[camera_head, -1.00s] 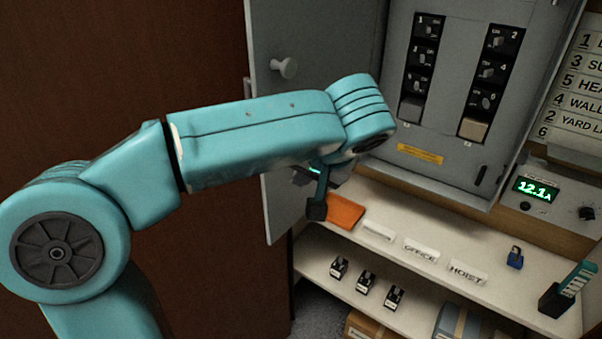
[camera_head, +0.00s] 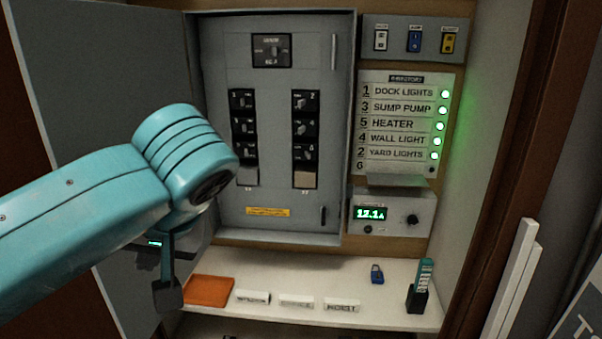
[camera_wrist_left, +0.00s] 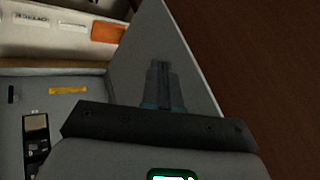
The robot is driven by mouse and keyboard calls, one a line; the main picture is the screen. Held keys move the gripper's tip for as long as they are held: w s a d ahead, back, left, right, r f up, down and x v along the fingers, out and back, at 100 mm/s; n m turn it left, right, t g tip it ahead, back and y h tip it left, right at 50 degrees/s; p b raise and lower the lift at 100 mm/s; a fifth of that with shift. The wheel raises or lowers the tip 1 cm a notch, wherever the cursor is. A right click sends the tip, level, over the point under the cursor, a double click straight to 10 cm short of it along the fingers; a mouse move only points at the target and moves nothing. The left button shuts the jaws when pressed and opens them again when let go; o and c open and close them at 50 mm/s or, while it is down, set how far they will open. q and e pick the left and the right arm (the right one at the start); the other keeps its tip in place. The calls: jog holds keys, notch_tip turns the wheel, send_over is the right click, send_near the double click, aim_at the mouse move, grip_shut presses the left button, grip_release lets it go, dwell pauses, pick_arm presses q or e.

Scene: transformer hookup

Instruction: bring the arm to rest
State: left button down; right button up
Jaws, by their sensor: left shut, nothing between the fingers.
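My left arm (camera_head: 80,225) is teal and reaches in from the left in the head view. Its gripper (camera_head: 168,295) hangs down in front of the open grey cabinet door, just left of an orange pad in the picture. The fingers are shut with nothing between them. In the left wrist view the closed fingers (camera_wrist_left: 163,80) point toward the grey door (camera_wrist_left: 165,35), and I cannot tell the gap to it. My right gripper is not in view.
The grey breaker panel (camera_head: 275,130) stands open behind the arm. Below it a shelf (camera_head: 385,312) holds the orange pad (camera_head: 208,290), several label plates, a blue padlock (camera_head: 377,274) and a teal-and-black holder (camera_head: 418,290). A meter (camera_head: 390,213) reads 12.1.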

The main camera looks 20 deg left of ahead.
pick_arm(q)
jog(key=w+d+f+m+h, duration=0.2)
jog(key=w+d+f, duration=0.15)
jog(key=f, duration=0.65)
jog(key=w+d+f+m+g+h, duration=0.1)
jog(key=w+d+f+m+h, duration=0.3)
jog(key=f, duration=0.7)
jog(key=w+d+f+m, duration=0.1)
jog(key=d+f, duration=0.5)
jog(key=f, duration=0.4)
jog(key=s+d+f+n+h, duration=0.1)
jog(key=s+d+f, duration=0.1)
jog(key=s+f, duration=0.3)
jog(key=s+d+f+h, duration=0.2)
jog(key=s+f, duration=0.3)
jog(key=f, duration=0.6)
jog(key=s+d+f+n+h, duration=0.1)
jog(key=s+d+f+h, duration=0.1)
jog(key=s+f, duration=0.3)
notch_tip(320, 180, down, 3)
jog(key=shift+d+f+n, duration=0.15)
jog(key=shift+f+n, duration=0.05)
jog(key=shift+n, duration=0.1)
